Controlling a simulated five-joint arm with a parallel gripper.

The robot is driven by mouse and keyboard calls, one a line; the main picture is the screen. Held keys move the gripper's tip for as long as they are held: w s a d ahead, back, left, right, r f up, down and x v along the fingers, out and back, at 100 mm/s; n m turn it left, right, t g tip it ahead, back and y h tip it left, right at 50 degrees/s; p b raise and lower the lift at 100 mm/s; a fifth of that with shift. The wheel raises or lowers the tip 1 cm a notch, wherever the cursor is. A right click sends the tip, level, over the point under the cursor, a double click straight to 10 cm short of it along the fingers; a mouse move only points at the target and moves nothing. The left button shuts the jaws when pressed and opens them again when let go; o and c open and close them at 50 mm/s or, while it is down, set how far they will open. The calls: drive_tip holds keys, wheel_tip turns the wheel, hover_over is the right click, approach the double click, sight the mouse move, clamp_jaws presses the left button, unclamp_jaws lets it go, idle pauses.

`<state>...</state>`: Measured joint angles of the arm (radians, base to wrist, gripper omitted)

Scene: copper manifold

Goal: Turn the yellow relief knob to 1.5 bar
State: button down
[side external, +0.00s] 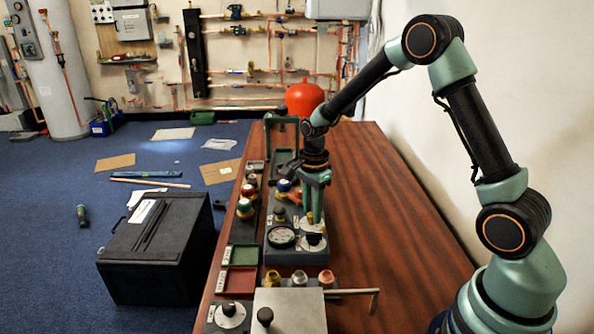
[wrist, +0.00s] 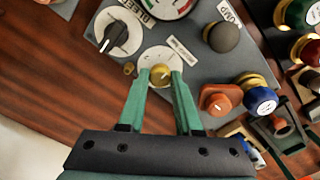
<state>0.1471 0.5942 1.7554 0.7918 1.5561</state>
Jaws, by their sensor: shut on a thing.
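The yellow relief knob (wrist: 161,74) sits on a round pale dial plate (wrist: 160,55) on the grey manifold panel. My gripper (wrist: 162,78) is shut on the knob, one green fingertip on each side of it. In the side external view my gripper (side external: 314,208) reaches down to the panel, and its fingers largely hide the knob. A pale mark shows on the knob's top, but the dial's scale is too small to read. The round pressure gauge (side external: 281,237) is on the same panel; it is cut off at the top of the wrist view, and its reading is unclear.
A black bleed knob (wrist: 116,40) is left of the dial in the wrist view. A dark pump knob (wrist: 224,37), an orange knob (wrist: 218,99) and a blue knob (wrist: 260,101) are to the right. The wooden bench (side external: 380,220) is clear right of the panel.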

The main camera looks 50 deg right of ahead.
drive_tip(key=n, duration=0.6)
drive_tip(key=shift+n, duration=0.3)
drive_tip(key=n, duration=1.2)
drive_tip(key=shift+n, duration=0.4)
drive_tip(key=n, duration=0.6)
drive_tip(key=shift+r+n, duration=0.1)
drive_tip(key=shift+n, duration=0.2)
drive_tip(key=c, duration=0.6)
unclamp_jaws()
